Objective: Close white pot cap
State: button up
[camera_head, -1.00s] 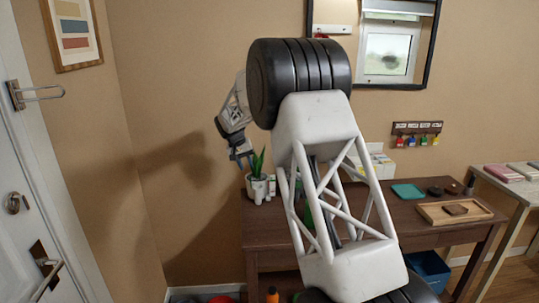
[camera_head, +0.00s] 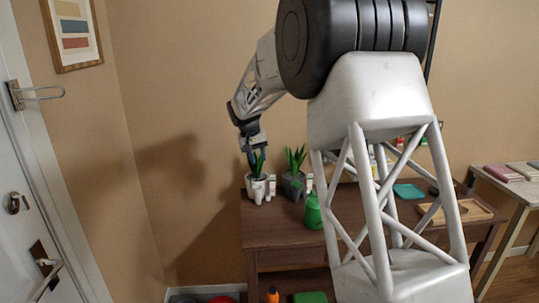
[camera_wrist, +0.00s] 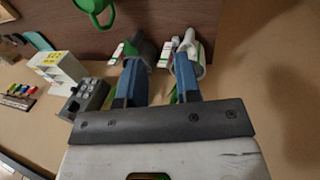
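The white pot (camera_head: 257,190) with a green plant stands at the left end of the brown desk. It also shows in the wrist view (camera_wrist: 197,50), partly behind the right finger. I cannot make out a separate cap on it. My gripper (camera_head: 256,160) is above the white pot, fingers pointing down at the plant. In the wrist view my gripper (camera_wrist: 156,62) has its two blue fingers apart with nothing visibly held between them. One fingertip overlaps the white pot and the other overlaps the grey pot (camera_wrist: 147,50); contact cannot be told.
The grey pot (camera_head: 294,188) with a plant stands right of the white pot. A teal tray (camera_head: 409,191) and a wooden tray (camera_head: 470,212) lie farther right. The wall is behind the desk.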

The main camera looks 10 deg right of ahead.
jog(key=s+d+r, duration=0.3)
jog(key=s+r, duration=0.1)
jog(key=s, duration=0.4)
jog(key=shift+s+d+r, duration=0.25)
jog(key=shift+r, duration=0.05)
dwell(0.4)
jog(key=w+a+f, duration=0.3)
jog(key=w+f, duration=0.4)
jog(key=w, duration=0.3)
jog(key=w+a+f+y, duration=0.1)
jog(key=w+a+f, duration=0.3)
jog(key=w+f, duration=0.3)
jog(key=w, duration=0.2)
jog(key=shift+w+f+y, duration=0.3)
jog(key=shift+w, duration=0.1)
jog(key=shift+f, duration=0.1)
jog(key=shift+d+f, duration=0.2)
jog(key=shift+f, duration=1.7)
jog(key=shift+d+f, duration=0.2)
jog(key=shift+f, duration=1.65)
jog(key=shift+c, duration=0.2)
grip_shut()
